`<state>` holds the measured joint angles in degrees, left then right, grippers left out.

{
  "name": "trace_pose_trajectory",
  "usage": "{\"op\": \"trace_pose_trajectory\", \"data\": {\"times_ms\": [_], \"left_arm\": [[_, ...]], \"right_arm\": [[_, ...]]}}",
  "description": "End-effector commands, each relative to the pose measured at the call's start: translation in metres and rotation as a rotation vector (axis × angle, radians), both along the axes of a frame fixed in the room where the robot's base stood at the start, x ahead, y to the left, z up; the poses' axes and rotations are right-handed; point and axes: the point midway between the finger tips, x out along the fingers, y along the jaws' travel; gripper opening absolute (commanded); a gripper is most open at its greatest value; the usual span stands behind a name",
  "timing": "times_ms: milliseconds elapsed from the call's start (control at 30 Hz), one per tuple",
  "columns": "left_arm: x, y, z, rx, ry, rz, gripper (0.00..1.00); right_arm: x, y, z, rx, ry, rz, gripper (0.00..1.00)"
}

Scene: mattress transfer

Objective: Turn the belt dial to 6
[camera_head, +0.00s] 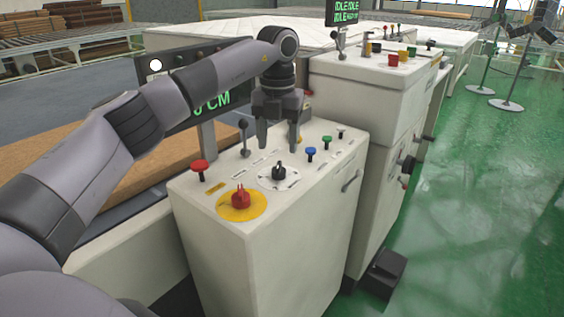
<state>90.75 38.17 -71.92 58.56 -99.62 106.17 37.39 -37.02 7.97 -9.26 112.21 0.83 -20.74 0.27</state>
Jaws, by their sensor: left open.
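My left gripper (278,147) points down over the near white control box (270,255). Its two fingers are apart with nothing between them. Just below and in front of the fingertips is a small black dial (279,173) on a pale round plate with marks around it. The fingers appear to be above the dial, not touching it. The numbers on the plate are too small to read, so I cannot tell the dial's setting. A red knob (241,199) on a yellow disc sits nearer on the same panel. My right gripper is not in view.
On the panel stand a red mushroom button (199,168), a black-knobbed lever (243,138), and blue (311,154) and green (327,141) buttons. A second, taller control box (375,90) stands behind. A display (210,103) is partly hidden by my arm. Green floor (470,200) is open at right.

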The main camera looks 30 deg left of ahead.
Motion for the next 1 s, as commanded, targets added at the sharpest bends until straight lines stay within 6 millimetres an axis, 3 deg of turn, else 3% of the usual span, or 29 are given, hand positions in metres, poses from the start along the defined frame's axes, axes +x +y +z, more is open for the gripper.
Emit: {"op": "trace_pose_trajectory", "data": {"times_ms": [200,400,767,933,1000], "left_arm": [[-0.001,-0.001,-0.036,-0.001,0.004,-0.003,0.61],[-0.001,-0.001,-0.059,-0.002,0.002,-0.003,0.61],[0.000,-0.002,-0.065,-0.003,-0.001,-0.004,0.61],[0.000,-0.002,-0.065,-0.004,-0.001,-0.005,0.06],[0.000,-0.002,-0.065,-0.004,-0.001,-0.005,0.05]], "right_arm": [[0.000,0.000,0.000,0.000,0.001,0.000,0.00],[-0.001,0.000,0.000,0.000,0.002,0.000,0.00],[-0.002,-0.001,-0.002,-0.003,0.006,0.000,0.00],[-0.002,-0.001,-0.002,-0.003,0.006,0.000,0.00],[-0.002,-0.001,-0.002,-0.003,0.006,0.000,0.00]]}}
